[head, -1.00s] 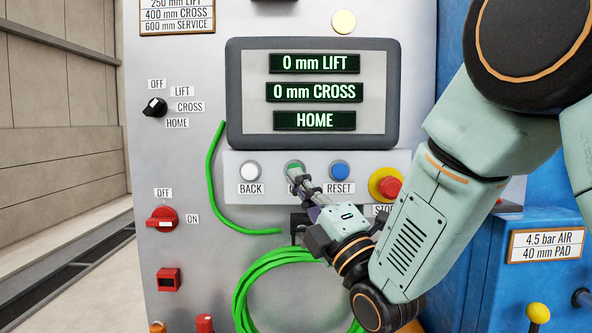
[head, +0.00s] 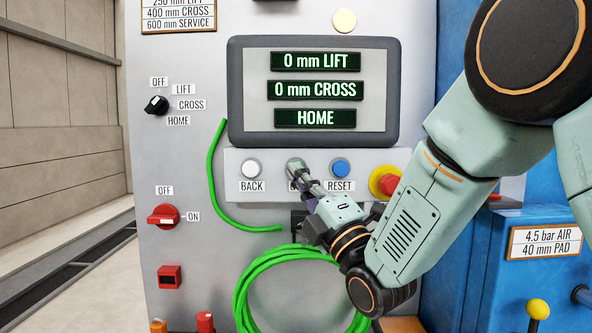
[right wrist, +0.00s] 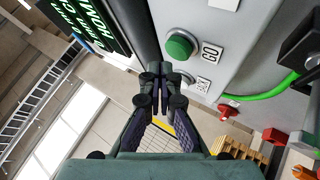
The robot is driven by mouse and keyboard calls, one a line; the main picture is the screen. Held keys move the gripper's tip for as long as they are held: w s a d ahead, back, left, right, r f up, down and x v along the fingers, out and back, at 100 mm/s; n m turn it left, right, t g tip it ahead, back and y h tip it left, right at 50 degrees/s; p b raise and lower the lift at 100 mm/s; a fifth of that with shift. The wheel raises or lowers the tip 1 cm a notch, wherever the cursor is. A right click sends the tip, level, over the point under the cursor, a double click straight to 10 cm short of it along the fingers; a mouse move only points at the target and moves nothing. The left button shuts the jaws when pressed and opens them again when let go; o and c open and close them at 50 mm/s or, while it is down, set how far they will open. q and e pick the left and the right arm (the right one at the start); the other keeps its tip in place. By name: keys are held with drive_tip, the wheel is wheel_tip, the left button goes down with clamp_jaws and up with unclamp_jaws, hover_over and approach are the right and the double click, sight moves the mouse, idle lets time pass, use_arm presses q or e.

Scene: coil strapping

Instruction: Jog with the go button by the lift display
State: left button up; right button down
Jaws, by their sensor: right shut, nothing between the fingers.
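The lift display (head: 312,62) reads 0 mm LIFT, 0 mm CROSS and HOME. Below it, the button strip (head: 232,190) carries BACK, GO and RESET buttons. The round green go button (right wrist: 180,45) shows in the right wrist view with its GO label (right wrist: 212,52). My right gripper (head: 296,166) is shut and empty, its tips in front of the go button in the head view and hiding it. In the right wrist view the fingertips (right wrist: 163,78) are just beside the button; I cannot tell whether they touch. My left gripper is not in view.
The white BACK button (head: 251,169) and blue RESET button (head: 340,168) flank the go button closely. A red stop button (head: 388,184) is further right, near my right arm. A green cable coil (head: 245,292) hangs below. A selector knob (head: 156,105) and red switch (head: 164,216) are at left.

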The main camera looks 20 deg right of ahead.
drive_tip(key=shift+d, duration=0.15)
drive_tip(key=shift+w+a, duration=0.1)
drive_tip(key=shift+a, duration=0.15)
drive_tip(key=shift+d, duration=0.2)
drive_tip(key=shift+w+b, duration=0.35)
drive_tip(key=shift+w, duration=0.1)
idle(0.4)
